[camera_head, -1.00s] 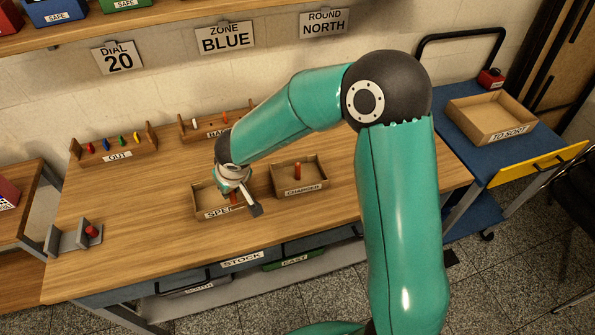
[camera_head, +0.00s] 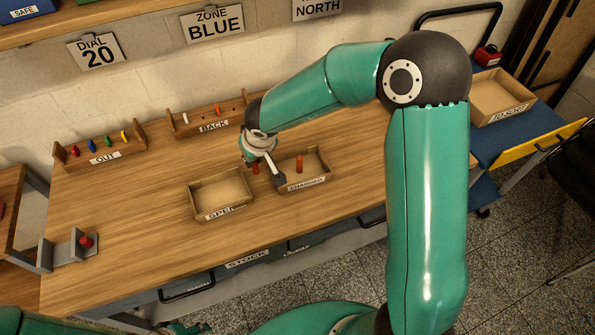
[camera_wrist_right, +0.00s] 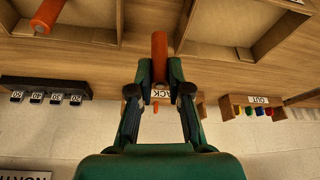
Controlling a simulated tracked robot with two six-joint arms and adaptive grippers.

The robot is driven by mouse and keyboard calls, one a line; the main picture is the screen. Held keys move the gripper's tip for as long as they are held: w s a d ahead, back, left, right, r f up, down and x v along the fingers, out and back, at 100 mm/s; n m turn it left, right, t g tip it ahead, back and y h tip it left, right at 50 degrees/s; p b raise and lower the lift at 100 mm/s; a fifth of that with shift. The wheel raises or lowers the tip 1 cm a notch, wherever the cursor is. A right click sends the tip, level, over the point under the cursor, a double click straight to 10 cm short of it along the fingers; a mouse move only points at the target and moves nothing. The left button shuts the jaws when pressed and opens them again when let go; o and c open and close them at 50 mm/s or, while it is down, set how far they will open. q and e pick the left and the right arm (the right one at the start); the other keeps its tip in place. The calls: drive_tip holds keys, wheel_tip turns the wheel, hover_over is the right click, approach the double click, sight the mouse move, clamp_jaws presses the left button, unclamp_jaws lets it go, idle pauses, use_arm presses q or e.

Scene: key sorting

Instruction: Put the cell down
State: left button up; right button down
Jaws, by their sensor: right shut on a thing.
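My right gripper (camera_wrist_right: 160,76) is shut on an orange-red cell (camera_wrist_right: 159,50), which sticks out beyond the fingertips in the right wrist view. In the head view this held cell (camera_head: 255,168) hangs between the two small trays. The tray labelled CHARGED (camera_head: 308,184) is just right of the gripper and has one orange cell (camera_head: 299,163) standing in it. The tray labelled SPENT (camera_head: 222,212), partly hidden label, is to the left and looks empty. Whether the held cell touches anything is unclear.
The OUT rack (camera_head: 104,158) with several coloured pieces and the BACK rack (camera_head: 213,127) stand along the wall. A grey holder with a red piece (camera_head: 86,241) is at the front left. A TO SORT tray (camera_head: 503,112) lies on the blue cart. The table's left middle is clear.

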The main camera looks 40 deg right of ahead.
drive_tip(key=shift+w, duration=0.1)
drive_tip(key=shift+w+d+r, duration=0.15)
drive_tip(key=shift+d+r, duration=0.05)
drive_tip(key=shift+d, duration=0.1)
drive_tip(key=w+d+r+b, duration=0.1)
drive_tip(key=d+r+b, duration=0.1)
drive_tip(key=d+r, duration=0.5)
wheel_tip(320, 180, up, 7)
drive_tip(key=n+y+b, duration=0.1)
drive_tip(key=n+b, duration=0.1)
drive_tip(key=n, duration=0.1)
hover_over(290, 157)
drive_tip(key=s, duration=0.2)
drive_tip(key=shift+n, duration=0.3)
drive_tip(key=f, duration=1.9)
drive_tip(key=shift+d, duration=0.25)
drive_tip(key=shift+f, duration=0.1)
drive_tip(key=c, duration=1.1)
unclamp_jaws()
